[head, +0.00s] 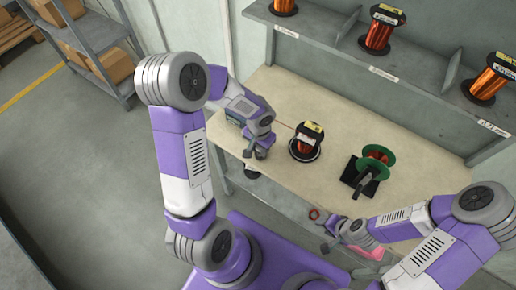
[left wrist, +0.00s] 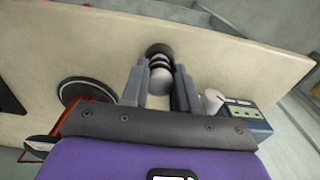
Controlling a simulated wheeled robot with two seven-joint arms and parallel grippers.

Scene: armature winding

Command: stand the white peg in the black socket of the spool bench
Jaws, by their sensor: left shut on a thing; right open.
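My left gripper (head: 258,152) is low over the left part of the spool bench (head: 290,88). In the left wrist view its fingers (left wrist: 160,92) are shut on the white peg (left wrist: 160,82), which shows between them with pale and dark bands. A round black part, which looks like the black socket (left wrist: 158,49), lies right at the peg's far end. I cannot tell whether the peg is inside it or only above it. My right gripper (head: 331,229) is open near the bench's front edge.
A copper spool (head: 306,146) stands on a round base right of my left gripper. A grey box with a display (left wrist: 238,112) is close beside the left fingers. A shelf with copper spools (head: 380,30) runs behind.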

